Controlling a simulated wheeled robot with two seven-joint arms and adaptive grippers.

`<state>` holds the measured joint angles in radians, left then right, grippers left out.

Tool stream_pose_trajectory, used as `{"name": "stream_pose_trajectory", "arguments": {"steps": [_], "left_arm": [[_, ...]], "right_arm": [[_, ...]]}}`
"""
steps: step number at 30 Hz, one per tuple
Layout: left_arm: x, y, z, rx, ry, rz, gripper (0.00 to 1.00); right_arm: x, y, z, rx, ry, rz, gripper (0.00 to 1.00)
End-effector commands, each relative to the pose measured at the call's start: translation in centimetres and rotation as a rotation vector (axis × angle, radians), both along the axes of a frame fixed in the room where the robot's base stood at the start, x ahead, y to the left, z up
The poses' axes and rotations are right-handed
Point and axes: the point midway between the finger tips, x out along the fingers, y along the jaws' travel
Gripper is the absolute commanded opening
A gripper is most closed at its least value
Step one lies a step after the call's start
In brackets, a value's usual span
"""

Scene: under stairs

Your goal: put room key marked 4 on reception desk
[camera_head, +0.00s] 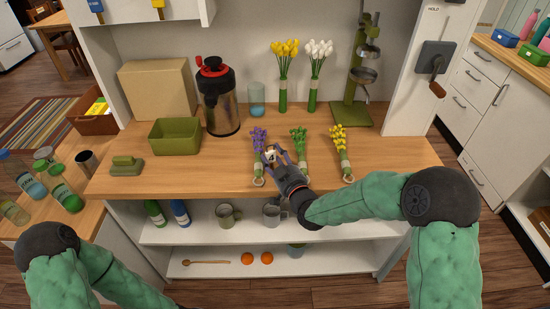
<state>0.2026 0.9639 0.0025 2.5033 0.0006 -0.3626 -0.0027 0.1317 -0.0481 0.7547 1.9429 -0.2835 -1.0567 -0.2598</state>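My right gripper (271,154) is low over the wooden counter (220,180), between a purple and a green flower bunch. A small white tag (270,155) with a dark mark shows between its fingertips, and the fingers look closed on it. The mark is too small to read, so I cannot tell whether it is the key marked 4. Whether the tag touches the counter is also unclear. My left arm shows at the lower left, but its gripper is not in view. Two tags, one blue (95,5) and one yellow (158,3), hang at the top edge.
The purple (259,140), green (299,140) and yellow (339,140) flower bunches lie close around my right gripper. A green bin (175,136), a dark flask (221,100) and a cardboard box (157,85) stand to the left.

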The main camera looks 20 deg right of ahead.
Motion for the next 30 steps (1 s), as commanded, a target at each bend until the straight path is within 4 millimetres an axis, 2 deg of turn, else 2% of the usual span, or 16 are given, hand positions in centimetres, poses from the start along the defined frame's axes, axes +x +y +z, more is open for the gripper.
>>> {"name": "stream_pose_trajectory", "arguments": {"steps": [15, 30], "left_arm": [[0.0, 0.0, 0.7, 0.000, 0.000, 0.000, 0.00], [0.0, 0.0, 2.4, 0.000, 0.000, 0.000, 0.00]], "right_arm": [[-0.1, 0.0, 0.5, 0.000, 0.001, 0.000, 0.68], [-9.4, -1.2, 0.4, 0.000, 0.001, -0.002, 0.68]]}}
